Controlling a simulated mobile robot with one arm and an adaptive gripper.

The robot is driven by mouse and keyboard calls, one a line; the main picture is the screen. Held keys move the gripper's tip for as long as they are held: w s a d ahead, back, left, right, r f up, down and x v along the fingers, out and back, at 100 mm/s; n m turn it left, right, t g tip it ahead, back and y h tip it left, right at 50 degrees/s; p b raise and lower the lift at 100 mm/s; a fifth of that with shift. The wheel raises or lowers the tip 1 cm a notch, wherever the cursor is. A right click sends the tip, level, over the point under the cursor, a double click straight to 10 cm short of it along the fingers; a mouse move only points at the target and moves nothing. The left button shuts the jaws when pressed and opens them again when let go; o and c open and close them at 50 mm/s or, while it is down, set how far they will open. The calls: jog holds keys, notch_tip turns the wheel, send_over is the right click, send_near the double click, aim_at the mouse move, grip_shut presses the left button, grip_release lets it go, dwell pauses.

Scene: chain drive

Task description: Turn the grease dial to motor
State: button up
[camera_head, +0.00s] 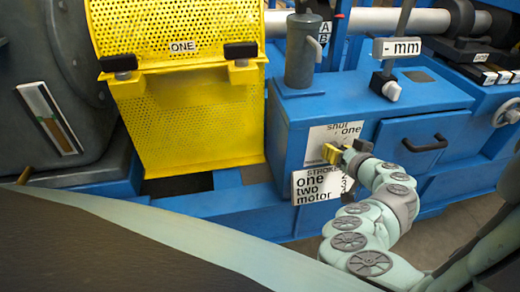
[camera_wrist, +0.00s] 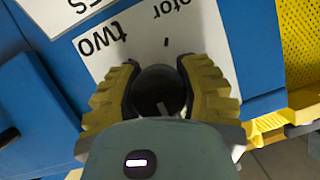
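The grease dial (camera_wrist: 160,88) is a dark round knob on a white plate (camera_wrist: 105,45) of the blue cabinet. In the wrist view the plate reads "two" and part of "motor", upside down. In the head view the plate (camera_head: 322,137) shows "shut" and "one", and my gripper covers the knob. My gripper (camera_wrist: 160,66) has its yellow, dark-padded fingers closed around both sides of the knob. It also shows in the head view (camera_head: 337,153). A small pale mark is on the knob; I cannot tell which label it points to.
A white card (camera_head: 318,187) reading "STROKES one two motor" hangs just below the dial plate. A drawer with a black handle (camera_head: 425,144) is to the right. A yellow perforated guard (camera_head: 190,120) stands left. A lever labelled "- mm" (camera_head: 397,47) stands above.

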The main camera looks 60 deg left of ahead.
grip_shut()
jog(key=n+t+y, duration=0.1)
jog(key=n+t, duration=0.2)
jog(key=n, duration=0.5)
jog(key=n+t+y, duration=0.1)
jog(key=n+t, duration=0.2)
jog(key=n, duration=0.6)
jog(key=n+t+y, duration=0.1)
jog(key=n+t, duration=0.2)
jog(key=n, duration=0.5)
jog(key=shift+w+r+t, duration=0.2)
jog(key=shift+r+t, duration=0.1)
jog(key=shift+r, duration=0.05)
dwell(1.5)
dwell(0.5)
